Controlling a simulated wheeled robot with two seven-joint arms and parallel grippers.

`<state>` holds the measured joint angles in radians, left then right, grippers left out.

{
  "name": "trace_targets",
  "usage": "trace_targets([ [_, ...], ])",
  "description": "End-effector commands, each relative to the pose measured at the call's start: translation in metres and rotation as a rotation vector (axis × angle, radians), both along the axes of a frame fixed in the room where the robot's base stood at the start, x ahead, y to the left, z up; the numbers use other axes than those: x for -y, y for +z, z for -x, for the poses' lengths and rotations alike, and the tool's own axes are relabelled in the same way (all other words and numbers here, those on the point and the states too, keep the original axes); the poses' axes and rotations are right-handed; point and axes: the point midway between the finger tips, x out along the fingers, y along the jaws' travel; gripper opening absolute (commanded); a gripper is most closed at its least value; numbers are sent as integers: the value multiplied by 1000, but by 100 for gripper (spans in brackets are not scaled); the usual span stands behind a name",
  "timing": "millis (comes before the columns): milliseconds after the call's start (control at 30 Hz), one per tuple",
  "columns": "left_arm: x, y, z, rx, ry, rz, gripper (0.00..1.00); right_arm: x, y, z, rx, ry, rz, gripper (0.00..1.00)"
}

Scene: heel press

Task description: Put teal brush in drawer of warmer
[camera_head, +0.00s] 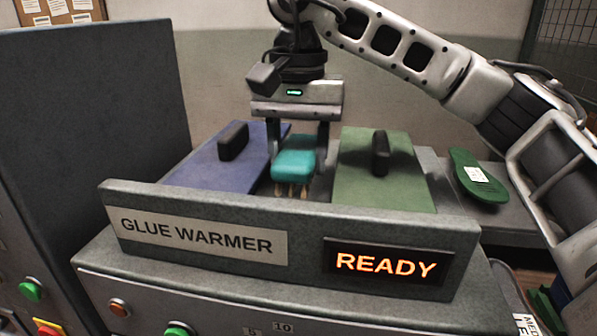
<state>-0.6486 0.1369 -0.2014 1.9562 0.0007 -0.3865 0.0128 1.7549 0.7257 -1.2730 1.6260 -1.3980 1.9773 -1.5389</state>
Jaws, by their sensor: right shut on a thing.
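The teal brush (293,166) is held upright with its pale bristles pointing down, over the gap between a blue lid and a green lid. My right gripper (297,152) comes from above, with one finger on each side of the teal block, shut on it. The glue warmer (290,215) carries a "GLUE WARMER" label and a lit "READY" sign on its raised front panel. This panel hides the inside below the bristles. I cannot tell which part is the drawer. My left gripper is not in view.
The blue lid (200,175) and green lid (370,190) each have a black handle and flank the brush. A green sole-shaped piece (470,165) with a white tag lies on the grey surface at right. A tall dark cabinet (90,100) stands at left.

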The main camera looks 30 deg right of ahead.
Motion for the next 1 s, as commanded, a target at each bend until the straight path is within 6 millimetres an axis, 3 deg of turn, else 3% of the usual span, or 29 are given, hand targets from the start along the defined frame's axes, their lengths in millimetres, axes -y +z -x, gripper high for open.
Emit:
trace_targets([
  [233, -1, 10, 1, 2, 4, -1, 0, 2, -31, -3, -3, -1, 0, 22],
  [633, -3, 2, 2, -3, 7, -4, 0, 2, -39, -3, -2, -1, 0, 22],
  [667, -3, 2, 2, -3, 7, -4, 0, 2, -39, -3, -2, -1, 0, 50],
  [700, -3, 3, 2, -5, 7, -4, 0, 2, -38, -3, -2, -1, 0, 56],
  [1000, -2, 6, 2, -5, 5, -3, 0, 2, -36, -3, -2, -1, 0, 56],
])
